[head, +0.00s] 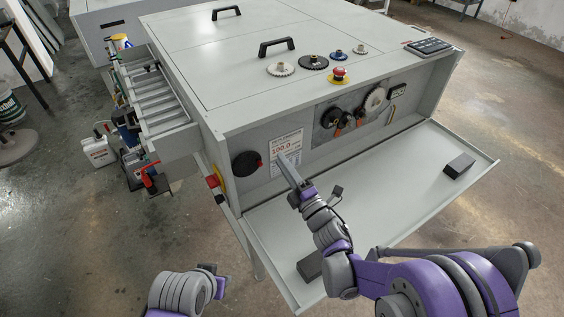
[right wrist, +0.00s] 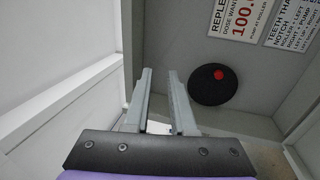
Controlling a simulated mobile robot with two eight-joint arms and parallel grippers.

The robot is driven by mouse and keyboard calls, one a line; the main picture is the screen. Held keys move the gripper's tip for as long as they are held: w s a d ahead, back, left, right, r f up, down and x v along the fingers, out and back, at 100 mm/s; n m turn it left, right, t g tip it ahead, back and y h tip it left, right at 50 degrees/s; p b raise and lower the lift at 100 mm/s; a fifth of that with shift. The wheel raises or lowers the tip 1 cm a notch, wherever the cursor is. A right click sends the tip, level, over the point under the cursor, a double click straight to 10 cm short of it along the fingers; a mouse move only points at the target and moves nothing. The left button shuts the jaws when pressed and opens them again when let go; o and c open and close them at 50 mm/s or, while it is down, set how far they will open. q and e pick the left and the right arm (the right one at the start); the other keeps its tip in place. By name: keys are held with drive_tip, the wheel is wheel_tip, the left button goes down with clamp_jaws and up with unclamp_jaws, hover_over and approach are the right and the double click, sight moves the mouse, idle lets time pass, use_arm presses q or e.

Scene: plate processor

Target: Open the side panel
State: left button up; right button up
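The light grey side panel (head: 400,185) is folded down from the long side of the machine (head: 300,85). It lies out like a shelf, and the compartment behind it is exposed. Two dark blocks sit on it, one at the right (head: 459,165) and one near the left end (head: 309,266). My right gripper (head: 286,168) is above the panel's left part, pointing into the compartment. In the right wrist view its fingers (right wrist: 160,75) are apart with nothing between them. My left gripper (head: 215,278) is low in the head view, apart from the panel; its fingers are unclear.
In the compartment are a black disc (head: 246,163) with a red spot, a printed sign (head: 286,147) and several knobs. An open drawer (head: 165,100) juts from the machine's left side. A white jug (head: 98,150) stands on the floor beyond. Floor at lower left is clear.

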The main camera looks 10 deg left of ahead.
drive_tip(key=b+v, duration=0.1)
drive_tip(key=v, duration=0.9)
drive_tip(key=shift+b, duration=0.4)
clamp_jaws()
